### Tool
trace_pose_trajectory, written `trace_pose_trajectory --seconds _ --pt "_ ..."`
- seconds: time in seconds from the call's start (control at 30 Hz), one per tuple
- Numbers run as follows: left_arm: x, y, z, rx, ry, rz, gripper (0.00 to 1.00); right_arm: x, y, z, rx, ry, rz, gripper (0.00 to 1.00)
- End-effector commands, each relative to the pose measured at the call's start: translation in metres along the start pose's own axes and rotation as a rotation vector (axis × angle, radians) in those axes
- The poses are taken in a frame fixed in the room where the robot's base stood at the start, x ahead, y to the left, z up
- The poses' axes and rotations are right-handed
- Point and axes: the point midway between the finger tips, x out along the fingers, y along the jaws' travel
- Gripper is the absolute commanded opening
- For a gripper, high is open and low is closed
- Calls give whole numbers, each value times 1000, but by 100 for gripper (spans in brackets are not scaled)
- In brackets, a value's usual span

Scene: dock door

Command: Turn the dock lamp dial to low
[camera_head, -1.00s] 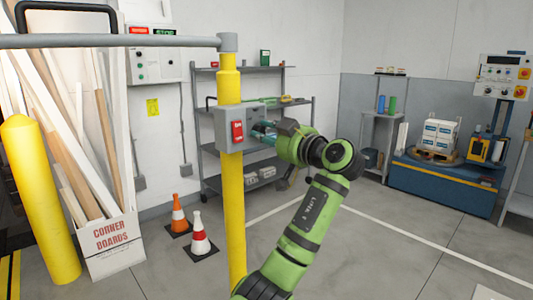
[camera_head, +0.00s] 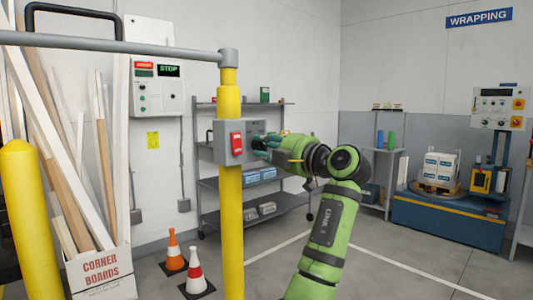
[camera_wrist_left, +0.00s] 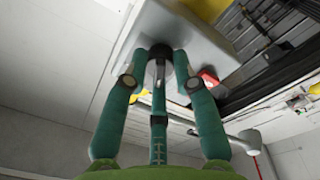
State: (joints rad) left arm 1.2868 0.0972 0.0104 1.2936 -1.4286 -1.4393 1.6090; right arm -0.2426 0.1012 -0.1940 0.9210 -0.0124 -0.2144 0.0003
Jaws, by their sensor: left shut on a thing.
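A grey switch box (camera_head: 227,152) with a red rocker switch (camera_head: 237,143) is mounted on a yellow post (camera_head: 231,220). My left gripper (camera_head: 260,143) reaches the box's right-hand side, where its fingers hide the dial in the head view. In the left wrist view, the teal fingers (camera_wrist_left: 160,62) are shut around a dark round dial (camera_wrist_left: 161,50) on the grey box (camera_wrist_left: 190,35). The dial's setting marks cannot be read. My right gripper is not in view.
A grey rail (camera_head: 110,42) runs left from the post top. A wall control box (camera_head: 156,88) with a STOP display hangs behind. Traffic cones (camera_head: 194,272) and a corner-board bin (camera_head: 101,275) stand left. Shelves (camera_head: 270,212) stand behind my arm. Open floor lies right.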

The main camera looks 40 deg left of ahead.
Motion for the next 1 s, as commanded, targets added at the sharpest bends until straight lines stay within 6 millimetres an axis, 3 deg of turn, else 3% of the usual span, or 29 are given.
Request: trace_pose_trajectory --seconds 0.5,1.0 --pt "0 0 0 -400 22 -8 0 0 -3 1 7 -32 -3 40" --pt "0 0 0 -516 28 -12 0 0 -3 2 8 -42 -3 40"
